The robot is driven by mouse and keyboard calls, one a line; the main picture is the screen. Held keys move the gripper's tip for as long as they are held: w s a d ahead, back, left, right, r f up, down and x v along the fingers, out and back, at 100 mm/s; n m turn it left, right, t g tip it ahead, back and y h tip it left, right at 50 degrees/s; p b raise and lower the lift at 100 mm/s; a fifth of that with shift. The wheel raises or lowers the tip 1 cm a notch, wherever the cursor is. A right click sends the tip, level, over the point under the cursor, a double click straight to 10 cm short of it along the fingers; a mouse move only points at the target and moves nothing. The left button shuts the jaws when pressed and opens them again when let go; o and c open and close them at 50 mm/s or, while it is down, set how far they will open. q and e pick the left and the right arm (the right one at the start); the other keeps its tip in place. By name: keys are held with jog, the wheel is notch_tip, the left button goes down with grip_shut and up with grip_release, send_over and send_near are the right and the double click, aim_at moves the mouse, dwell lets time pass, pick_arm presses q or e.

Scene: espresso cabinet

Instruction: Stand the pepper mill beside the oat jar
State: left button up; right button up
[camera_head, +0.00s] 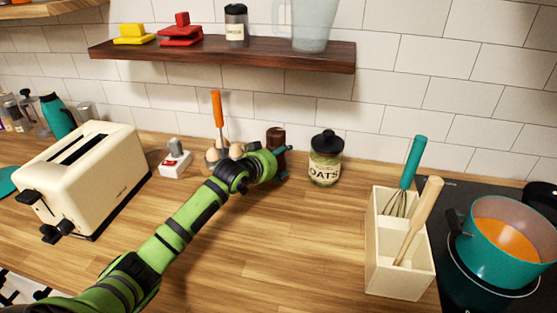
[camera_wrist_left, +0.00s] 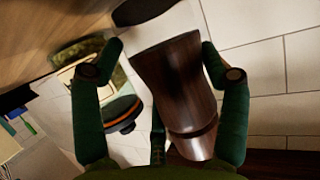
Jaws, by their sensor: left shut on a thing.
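The pepper mill is dark brown wood. In the head view the pepper mill (camera_head: 276,136) shows its top above my left gripper (camera_head: 281,162), just left of the oat jar. In the left wrist view the pepper mill (camera_wrist_left: 177,85) stands between the two green fingers of my left gripper (camera_wrist_left: 165,62), which is shut on it. The oat jar (camera_head: 325,160) is glass with a black lid and an OATS label, upright on the counter, a small gap to the right of the mill. It also shows in the left wrist view (camera_wrist_left: 122,80). The mill's base is hidden in the head view.
A cream toaster (camera_head: 85,180) stands left. A white-and-red butter dish (camera_head: 175,160) and an egg holder with an orange-handled tool (camera_head: 217,110) are behind my arm. A utensil box (camera_head: 385,270) and teal pot (camera_head: 490,265) stand right. A shelf (camera_head: 220,56) hangs above. Front counter is clear.

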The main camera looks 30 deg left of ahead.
pick_arm(q)
jog(key=shift+w+f, duration=0.1)
jog(key=shift+f, duration=0.05)
jog(key=shift+f, duration=0.1)
jog(key=o, duration=1.7)
jog(key=shift+f, duration=0.15)
jog(key=shift+s, duration=0.2)
jog(key=b+v, duration=0.1)
jog(key=v, duration=1.1)
